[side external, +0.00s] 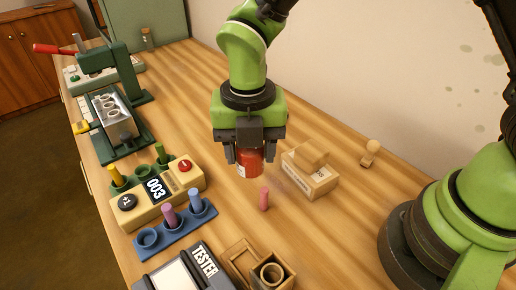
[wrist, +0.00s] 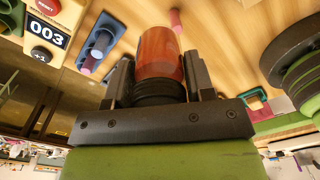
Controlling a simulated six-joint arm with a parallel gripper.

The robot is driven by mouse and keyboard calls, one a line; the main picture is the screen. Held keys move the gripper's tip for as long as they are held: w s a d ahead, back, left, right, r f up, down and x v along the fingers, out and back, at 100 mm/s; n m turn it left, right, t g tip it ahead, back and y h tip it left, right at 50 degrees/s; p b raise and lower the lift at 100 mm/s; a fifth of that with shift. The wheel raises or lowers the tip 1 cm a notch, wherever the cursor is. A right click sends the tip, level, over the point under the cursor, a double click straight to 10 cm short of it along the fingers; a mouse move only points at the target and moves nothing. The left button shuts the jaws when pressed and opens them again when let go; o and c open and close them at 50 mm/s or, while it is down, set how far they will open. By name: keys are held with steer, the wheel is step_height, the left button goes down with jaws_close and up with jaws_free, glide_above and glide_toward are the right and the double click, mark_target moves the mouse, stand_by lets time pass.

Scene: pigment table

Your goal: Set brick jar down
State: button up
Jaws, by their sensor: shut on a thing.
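My gripper (side external: 249,155) is shut on the brick jar (side external: 249,164), an orange-red jar with a pale label on its side. In the side external view the jar hangs between the two dark fingers, over the middle of the table; whether its base touches the wood cannot be told. In the wrist view the jar (wrist: 160,58) sits between the fingers of my gripper (wrist: 158,78), its dark end toward the palm. The wooden table (side external: 330,215) spreads below.
A pink stick (side external: 264,198) stands just in front of the jar. A cardboard box (side external: 310,178) is close on the right, with a wooden stamp (side external: 371,152) beyond. A counter showing 003 (side external: 155,188), a blue rack (side external: 176,229) and a tester (side external: 185,272) lie left and front.

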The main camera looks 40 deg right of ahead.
steer(key=w+d+m, duration=0.7)
steer(key=w+d, duration=0.4)
steer(key=w, duration=0.3)
step_height(320, 180, down, 10)
steer(key=shift+r, duration=0.15)
steer(key=o, duration=1)
steer(key=shift+c, duration=0.2)
